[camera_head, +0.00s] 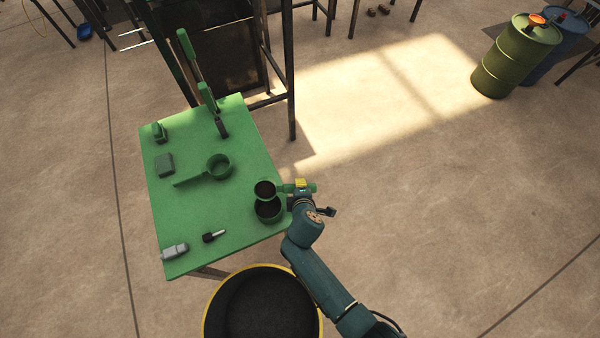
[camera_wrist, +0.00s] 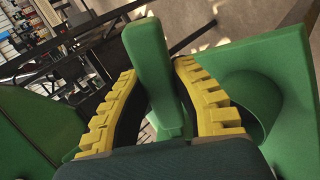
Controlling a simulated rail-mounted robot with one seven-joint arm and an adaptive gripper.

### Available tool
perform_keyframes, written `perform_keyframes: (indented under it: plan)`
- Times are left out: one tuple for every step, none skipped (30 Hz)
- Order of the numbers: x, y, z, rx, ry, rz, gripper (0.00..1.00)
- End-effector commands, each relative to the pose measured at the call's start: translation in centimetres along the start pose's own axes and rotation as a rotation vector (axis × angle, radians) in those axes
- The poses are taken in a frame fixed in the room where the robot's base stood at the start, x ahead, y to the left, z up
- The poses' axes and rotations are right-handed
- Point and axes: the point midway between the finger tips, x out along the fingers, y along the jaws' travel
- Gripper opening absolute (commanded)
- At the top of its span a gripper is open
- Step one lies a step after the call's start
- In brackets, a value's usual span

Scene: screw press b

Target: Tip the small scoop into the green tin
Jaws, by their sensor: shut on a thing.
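The small scoop (camera_head: 265,189) is green with a dark inside, and its cup is over the back part of the green tin (camera_head: 268,211). The tin stands near the right edge of the green table and looks dark inside. My gripper (camera_head: 299,187) is at the table's right edge, shut on the scoop's handle. In the wrist view the green handle (camera_wrist: 152,60) stands between the yellow finger pads of my gripper (camera_wrist: 160,100). The scoop's cup looks about level; I cannot tell whether it touches the tin.
A larger green scoop (camera_head: 218,166) lies mid-table (camera_head: 215,225). A yellow-rimmed bin (camera_head: 263,305) stands at the front.

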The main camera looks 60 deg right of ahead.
Motion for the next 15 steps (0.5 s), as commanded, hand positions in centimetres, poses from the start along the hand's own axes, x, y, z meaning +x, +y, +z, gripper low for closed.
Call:
perform_keyframes:
  plan:
    - [0.27,-0.28,-0.05,0.000,0.002,0.013,0.00]
    - [0.27,-0.30,-0.05,0.000,0.001,0.020,0.00]
    - [0.27,-0.34,-0.05,-0.001,0.001,0.029,0.00]
    - [0.27,-0.38,-0.05,-0.001,0.002,0.036,0.00]
    - [0.26,-0.40,-0.04,-0.002,0.001,0.043,0.00]
    - [0.25,-0.44,-0.04,-0.003,0.001,0.053,0.00]
    - [0.25,-0.48,-0.04,-0.002,0.002,0.060,0.00]
    - [0.24,-0.49,-0.05,-0.002,0.002,0.067,0.00]
    - [0.21,-0.48,-0.06,-0.004,0.002,0.077,0.00]
    - [0.21,-0.50,-0.06,-0.004,0.002,0.084,0.00]
    - [0.24,-0.55,-0.05,-0.004,0.002,0.089,0.00]
    - [0.25,-0.59,-0.04,-0.004,0.002,0.097,0.00]
    - [0.25,-0.59,-0.04,-0.005,0.001,0.104,0.00]
    - [0.25,-0.59,-0.04,-0.005,0.002,0.110,0.00]
    - [0.25,-0.59,-0.05,-0.005,0.002,0.118,0.00]
